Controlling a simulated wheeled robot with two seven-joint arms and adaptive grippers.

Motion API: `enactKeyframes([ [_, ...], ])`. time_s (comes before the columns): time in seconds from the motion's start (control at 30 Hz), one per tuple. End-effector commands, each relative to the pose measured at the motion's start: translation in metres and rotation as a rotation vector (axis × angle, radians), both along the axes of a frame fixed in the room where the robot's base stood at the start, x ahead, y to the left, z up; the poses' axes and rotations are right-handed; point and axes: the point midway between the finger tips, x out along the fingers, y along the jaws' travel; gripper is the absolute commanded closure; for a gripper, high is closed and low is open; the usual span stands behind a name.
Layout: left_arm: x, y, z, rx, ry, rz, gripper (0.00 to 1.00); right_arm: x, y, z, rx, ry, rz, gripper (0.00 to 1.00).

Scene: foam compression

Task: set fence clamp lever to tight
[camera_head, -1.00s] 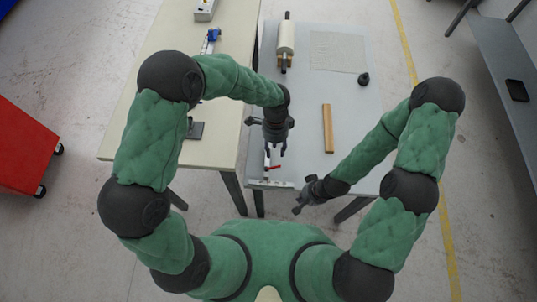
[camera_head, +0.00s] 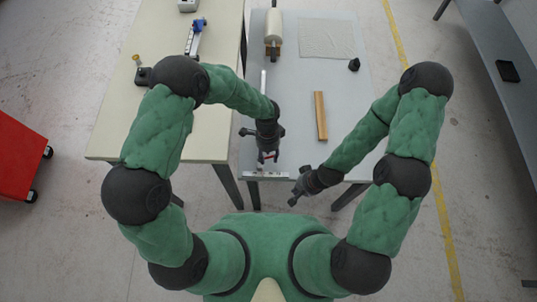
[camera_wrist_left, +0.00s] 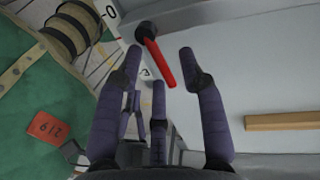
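The red lever (camera_wrist_left: 160,62) shows in the left wrist view, slanting from a black round pivot (camera_wrist_left: 145,30) at the edge of a grey surface. In the head view the red lever (camera_head: 267,155) is mostly hidden by my left gripper (camera_head: 268,158). In the left wrist view my left gripper (camera_wrist_left: 160,58) is open, its fingers spread with the lever's free end between the tips; I cannot tell whether they touch it. My right gripper (camera_head: 296,192) is at the grey table's front edge, apart from the lever; its fingers are too small to read.
The grey table (camera_head: 345,100) carries a wooden bar (camera_head: 320,116), a pale roll (camera_head: 273,28), a mesh sheet (camera_head: 326,38) and a small black object (camera_head: 354,64). A white scale strip (camera_head: 265,176) lies at its front edge. A beige table (camera_head: 160,35) stands to the left.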

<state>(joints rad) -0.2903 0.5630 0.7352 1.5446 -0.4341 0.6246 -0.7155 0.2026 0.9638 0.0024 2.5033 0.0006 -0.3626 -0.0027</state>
Motion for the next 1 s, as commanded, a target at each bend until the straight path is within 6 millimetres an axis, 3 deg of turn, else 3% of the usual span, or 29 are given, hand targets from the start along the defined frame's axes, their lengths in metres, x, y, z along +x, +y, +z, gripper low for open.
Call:
enactKeyframes([
  [0.03,0.0,0.0,0.0001,0.0,0.0,0.0,0.6,0.0001,-0.0001,0.0001,0.0,0.0,0.0,1.0],
  [0.17,-0.0001,0.0001,0.0002,0.0,0.0,0.0,0.97,0.0001,-0.0001,0.0001,0.0,0.0,0.0,1.0],
  [0.2,0.0,0.0001,0.0002,0.0,0.0,0.0,1.0,0.0,0.0,0.0001,0.0,0.0,0.0,1.0],
  [0.37,-0.0001,0.0,0.0004,0.0,0.0,-0.005,1.0,0.0,0.0,0.0004,0.0,0.0,0.0,1.0],
  [0.67,-0.0062,-0.0005,0.0012,0.0,0.0,-0.193,1.0,0.0001,0.0,0.0085,0.0,0.0,0.0,1.0],
  [0.93,-0.0063,-0.0005,0.0004,0.0,0.0,-0.204,1.0,0.0001,-0.0001,0.0078,0.0,0.0,0.0,1.0],
  [0.97,-0.0062,-0.0005,0.0005,0.0,0.0,-0.203,0.78,0.0,0.0,0.0078,0.0,0.0,0.0,1.0],
  [1.0,-0.0062,-0.0005,0.0005,0.0,0.0,-0.203,0.67,0.0,0.0,0.0078,0.0,0.0,0.0,1.0],
])
